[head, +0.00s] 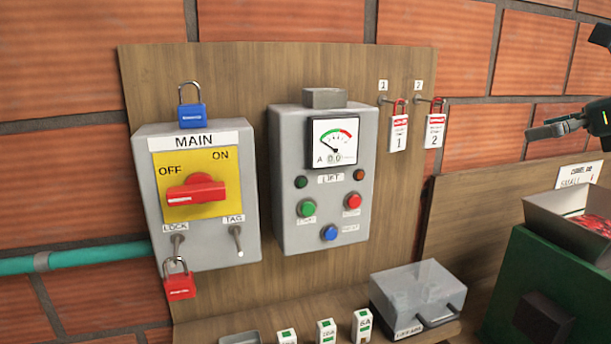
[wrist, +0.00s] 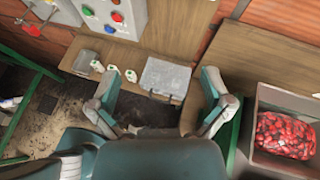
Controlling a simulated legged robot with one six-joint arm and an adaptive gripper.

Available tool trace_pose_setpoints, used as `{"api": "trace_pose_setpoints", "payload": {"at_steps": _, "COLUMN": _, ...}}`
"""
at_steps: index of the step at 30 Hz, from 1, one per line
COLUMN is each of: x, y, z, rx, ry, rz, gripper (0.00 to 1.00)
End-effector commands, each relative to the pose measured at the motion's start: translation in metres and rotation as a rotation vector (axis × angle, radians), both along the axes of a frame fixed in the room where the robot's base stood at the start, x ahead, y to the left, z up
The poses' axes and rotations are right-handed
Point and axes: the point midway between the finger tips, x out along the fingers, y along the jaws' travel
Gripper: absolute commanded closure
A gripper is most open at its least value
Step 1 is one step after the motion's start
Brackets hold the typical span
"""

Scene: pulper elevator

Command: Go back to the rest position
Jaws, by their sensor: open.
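My gripper (wrist: 163,88) shows in the wrist view with its two fingers spread apart and nothing between them. In the head view only part of my gripper (head: 560,128) shows at the right edge, in front of the brick wall. It is to the right of the hanging tags and above the green machine (head: 540,280). It touches nothing that I can see.
A wooden panel carries the MAIN switch box (head: 195,235) and the LIFT box (head: 320,225). Two tags (head: 398,133) hang on hooks. A blue padlock (head: 192,115), a red padlock (head: 179,286) and a clear-lidded box (head: 415,285) are nearby. A hopper (wrist: 255,150) holds red fruit.

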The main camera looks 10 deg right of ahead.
Motion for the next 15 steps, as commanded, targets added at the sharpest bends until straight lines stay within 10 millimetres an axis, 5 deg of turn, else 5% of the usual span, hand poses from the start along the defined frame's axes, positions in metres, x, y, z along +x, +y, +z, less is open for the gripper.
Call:
{"api": "trace_pose_setpoints", "payload": {"at_steps": 8, "x": 0.018, "y": 0.035, "z": -0.027, "rx": -0.159, "ry": 0.021, "rz": 0.094, "gripper": 0.0}}
{"api": "trace_pose_setpoints", "payload": {"at_steps": 15, "x": 0.032, "y": 0.079, "z": -0.073, "rx": -0.4, "ry": 0.047, "rz": 0.26, "gripper": 0.0}}
